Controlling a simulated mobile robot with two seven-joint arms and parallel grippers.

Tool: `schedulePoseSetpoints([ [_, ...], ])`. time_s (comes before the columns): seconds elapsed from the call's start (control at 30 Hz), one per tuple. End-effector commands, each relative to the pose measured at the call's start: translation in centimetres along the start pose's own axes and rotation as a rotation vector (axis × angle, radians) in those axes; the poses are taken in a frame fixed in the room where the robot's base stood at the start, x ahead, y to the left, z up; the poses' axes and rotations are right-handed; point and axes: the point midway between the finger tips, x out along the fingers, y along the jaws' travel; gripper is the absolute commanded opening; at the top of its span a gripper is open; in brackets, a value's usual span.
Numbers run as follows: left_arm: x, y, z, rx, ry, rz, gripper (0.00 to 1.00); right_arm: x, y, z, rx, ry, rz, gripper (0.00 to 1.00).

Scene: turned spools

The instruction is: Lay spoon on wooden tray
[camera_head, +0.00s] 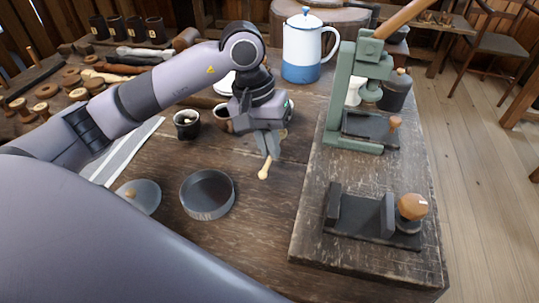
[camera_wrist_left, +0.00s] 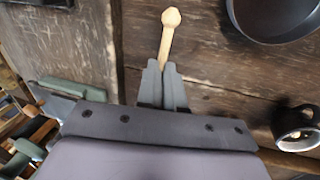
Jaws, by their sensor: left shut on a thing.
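My left gripper (camera_head: 268,142) is shut on a pale wooden spoon (camera_head: 264,171), with its fingers pointing down over the table. A slim stick with a rounded end sticks out past the fingertips; the rest is hidden by the gripper. In the left wrist view the spoon (camera_wrist_left: 168,38) points away from the closed fingers (camera_wrist_left: 163,84). I cannot make out a wooden tray for certain in either view. My right gripper is not in view.
A round dark pan (camera_head: 207,193) and a glass dish (camera_head: 139,196) stand left of the spoon. A dark cup (camera_head: 187,124) and a white-blue pot (camera_head: 303,50) are farther back. A raised worn wooden board (camera_head: 302,232) at right bears a green press (camera_head: 341,95) and a dark clamp (camera_head: 358,216).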

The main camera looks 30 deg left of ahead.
Motion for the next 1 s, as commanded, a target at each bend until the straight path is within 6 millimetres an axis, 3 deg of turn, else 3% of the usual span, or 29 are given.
schedulePoseSetpoints([
  [0.1,-3.8,0.8,-0.1,0.002,0.008,0.001,0.0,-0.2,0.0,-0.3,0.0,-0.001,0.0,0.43],
  [0.3,-9.1,2.0,-0.1,0.001,0.005,0.001,0.0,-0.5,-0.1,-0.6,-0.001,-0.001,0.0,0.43],
  [0.6,-13.8,3.1,0.0,0.0,0.002,0.0,0.0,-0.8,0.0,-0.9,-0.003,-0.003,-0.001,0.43],
  [0.67,-13.7,3.0,0.1,0.008,-0.003,-0.002,0.0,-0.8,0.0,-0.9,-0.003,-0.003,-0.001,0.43],
  [0.9,-8.2,1.7,1.4,0.148,-0.037,-0.006,0.0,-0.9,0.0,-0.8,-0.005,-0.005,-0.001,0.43],
  [1.0,-7.0,1.5,1.8,0.184,-0.043,-0.001,0.0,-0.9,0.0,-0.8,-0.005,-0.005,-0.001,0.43],
])
